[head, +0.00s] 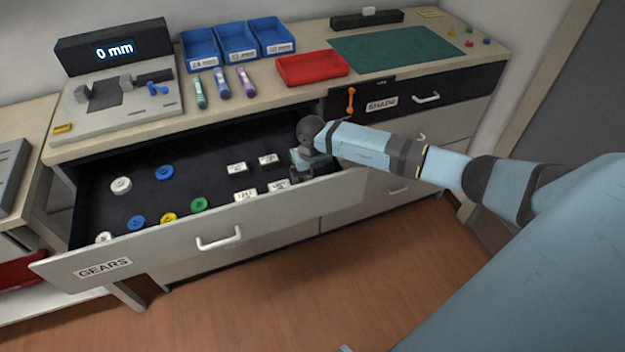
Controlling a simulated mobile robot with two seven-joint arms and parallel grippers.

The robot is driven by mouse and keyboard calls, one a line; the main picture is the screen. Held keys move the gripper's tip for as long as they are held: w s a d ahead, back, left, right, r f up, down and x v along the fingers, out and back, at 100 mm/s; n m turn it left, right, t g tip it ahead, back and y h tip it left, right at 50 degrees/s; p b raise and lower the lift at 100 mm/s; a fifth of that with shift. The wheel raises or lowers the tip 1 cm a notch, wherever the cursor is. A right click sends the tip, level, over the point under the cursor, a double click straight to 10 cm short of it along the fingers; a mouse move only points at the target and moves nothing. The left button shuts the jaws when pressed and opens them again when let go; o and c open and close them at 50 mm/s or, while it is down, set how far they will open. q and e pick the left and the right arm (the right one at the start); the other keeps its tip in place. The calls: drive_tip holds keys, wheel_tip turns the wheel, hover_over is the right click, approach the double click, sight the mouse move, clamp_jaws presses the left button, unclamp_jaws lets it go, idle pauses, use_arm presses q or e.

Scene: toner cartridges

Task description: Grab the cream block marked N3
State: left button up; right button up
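Several small cream blocks with dark markings lie in the right part of the open drawer (100,185). Two are farther back, a left one (237,168) and a right one (268,159). Two are nearer the front, a left one (245,195) and a right one (279,186). The markings are too small to read, so I cannot tell which is N3. My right gripper (306,170) points down into the drawer's right end, just right of the blocks. Its fingers are too dark and small to show whether they are open or hold anything. My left gripper is out of view.
Coloured round gears, such as a blue one (164,172) and a green one (199,205), lie left of the blocks. The drawer's front panel (280,218) stands nearer me. The counter above holds a red tray (312,68), blue bins (238,42) and a gauge (115,48) reading 0 mm.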

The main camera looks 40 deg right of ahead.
drive_tip(key=c, duration=1)
